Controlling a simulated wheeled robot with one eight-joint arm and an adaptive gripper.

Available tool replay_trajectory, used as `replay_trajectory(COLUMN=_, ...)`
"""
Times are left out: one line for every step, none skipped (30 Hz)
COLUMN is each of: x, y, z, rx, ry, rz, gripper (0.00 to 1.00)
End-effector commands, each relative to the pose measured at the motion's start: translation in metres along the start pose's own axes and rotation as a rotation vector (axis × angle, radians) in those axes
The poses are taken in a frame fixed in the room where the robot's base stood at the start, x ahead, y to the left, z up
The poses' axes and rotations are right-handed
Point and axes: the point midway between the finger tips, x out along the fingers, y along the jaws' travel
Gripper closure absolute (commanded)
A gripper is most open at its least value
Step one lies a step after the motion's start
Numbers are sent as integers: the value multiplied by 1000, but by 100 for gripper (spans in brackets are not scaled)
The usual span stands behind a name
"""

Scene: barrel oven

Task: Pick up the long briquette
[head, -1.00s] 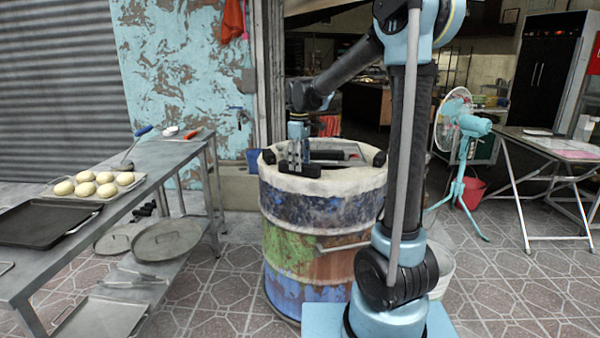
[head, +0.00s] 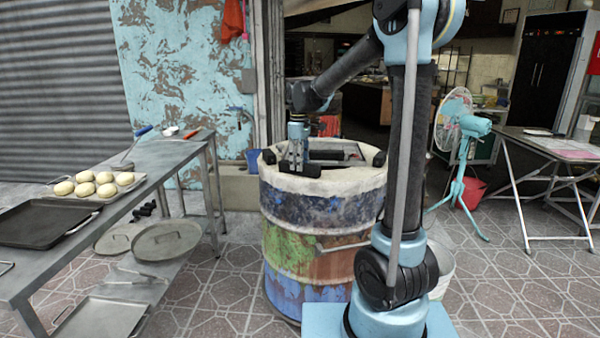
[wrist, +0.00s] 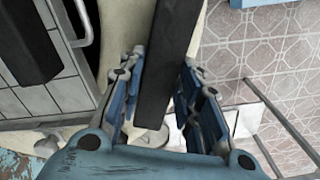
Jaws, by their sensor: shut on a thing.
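The long briquette (wrist: 168,65) is a dark, straight bar that runs between my fingers in the wrist view, its far end beyond the top edge. My gripper (wrist: 163,95) has one blue finger on each side of it and is shut on it. In the head view my gripper (head: 298,158) points down at the front left of the barrel oven's top, with a dark briquette end (head: 300,171) under it. The fingers partly hide the bar. I cannot tell whether it still touches the rim.
The barrel oven (head: 320,225) has a pale rim with several other dark briquettes (head: 379,159) around it. One dark piece (wrist: 28,40) lies left in the wrist view. A metal table (head: 165,160) with a tray of dough balls (head: 90,186) stands left. A fan (head: 468,150) stands right.

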Motion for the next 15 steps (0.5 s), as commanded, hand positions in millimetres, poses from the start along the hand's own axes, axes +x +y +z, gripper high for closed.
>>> replay_trajectory(x=-2, y=0, z=0, rx=0, ry=0, rz=0, gripper=84)
replay_trajectory(x=-3, y=0, z=0, rx=0, ry=0, rz=0, gripper=84)
replay_trajectory(x=-6, y=0, z=0, rx=0, ry=0, rz=0, gripper=84)
replay_trajectory(x=-8, y=0, z=0, rx=0, ry=0, rz=0, gripper=84)
replay_trajectory(x=-11, y=0, z=0, rx=0, ry=0, rz=0, gripper=84)
replay_trajectory(x=-14, y=0, z=0, rx=0, ry=0, rz=0, gripper=84)
replay_trajectory(x=-17, y=0, z=0, rx=0, ry=0, rz=0, gripper=84)
replay_trajectory(x=-19, y=0, z=0, rx=0, ry=0, rz=0, gripper=84)
replay_trajectory(x=-22, y=0, z=0, rx=0, ry=0, rz=0, gripper=84)
replay_trajectory(x=-24, y=0, z=0, rx=0, ry=0, rz=0, gripper=84)
replay_trajectory(x=-27, y=0, z=0, rx=0, ry=0, rz=0, gripper=84)
replay_trajectory(x=-30, y=0, z=0, rx=0, ry=0, rz=0, gripper=84)
replay_trajectory(x=-33, y=0, z=0, rx=0, ry=0, rz=0, gripper=84)
replay_trajectory(x=-35, y=0, z=0, rx=0, ry=0, rz=0, gripper=84)
replay_trajectory(x=-38, y=0, z=0, rx=0, ry=0, rz=0, gripper=84)
